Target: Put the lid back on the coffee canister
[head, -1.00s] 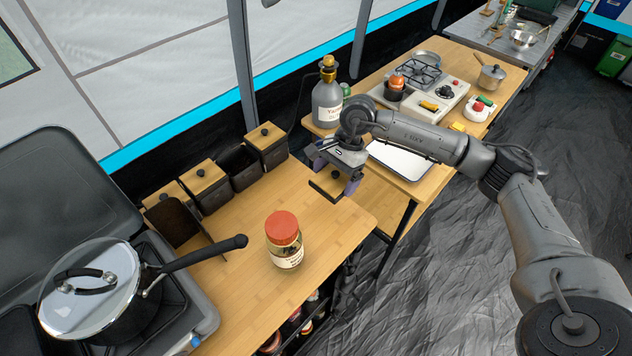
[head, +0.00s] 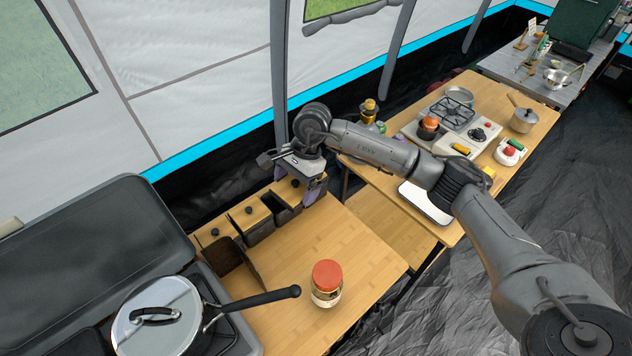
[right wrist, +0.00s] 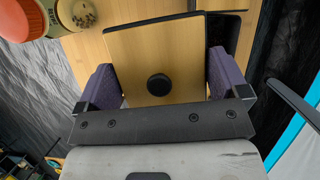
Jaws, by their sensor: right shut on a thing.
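The lid (right wrist: 140,50) is a square wooden plate with a dark rim and a round black knob. My right gripper (right wrist: 163,88) is shut on it, with a purple finger pad on each of two opposite sides. In the head view my right gripper (head: 298,186) is at the far end of the row of dark canisters, with the lid (head: 290,188) between its fingers. The open dark canister (head: 284,213) is beside and partly below it. The gripper hides part of the row's end, and I cannot tell whether the lid touches a canister. My left gripper is not in view.
Wooden-lidded canisters (head: 249,213) stand left of the open one. A red-lidded jar (head: 327,284) stands on the wooden counter (head: 350,240). A lidded pan (head: 158,318) sits at lower left, its handle reaching over the counter.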

